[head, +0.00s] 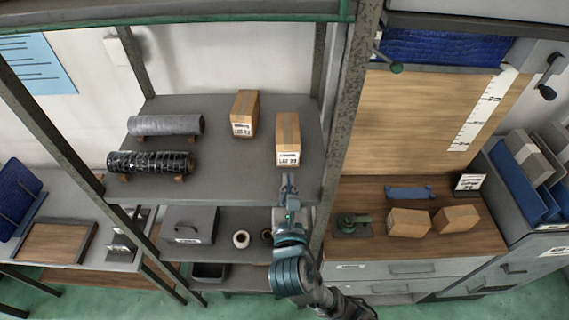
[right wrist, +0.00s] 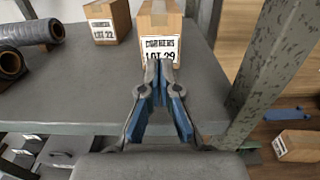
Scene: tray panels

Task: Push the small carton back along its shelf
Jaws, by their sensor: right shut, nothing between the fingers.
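A small brown carton (head: 288,138) stands upright on the grey shelf (head: 235,183), right of the shelf's middle, with its labelled face toward me. In the right wrist view the carton (right wrist: 160,22) carries a white label ending in "LOT 29". My right gripper (head: 288,181) is shut and empty, right in front of this carton. In the right wrist view its fingertips (right wrist: 160,66) overlap the lower part of the label; I cannot tell whether they touch. My left gripper is not in view.
A second carton (head: 245,113) stands to the left, a little farther back. A grey roll (head: 166,125) and a black roll (head: 150,162) lie at the shelf's left. A steel post (head: 345,130) rises close on the right. Shelf behind the carton looks clear.

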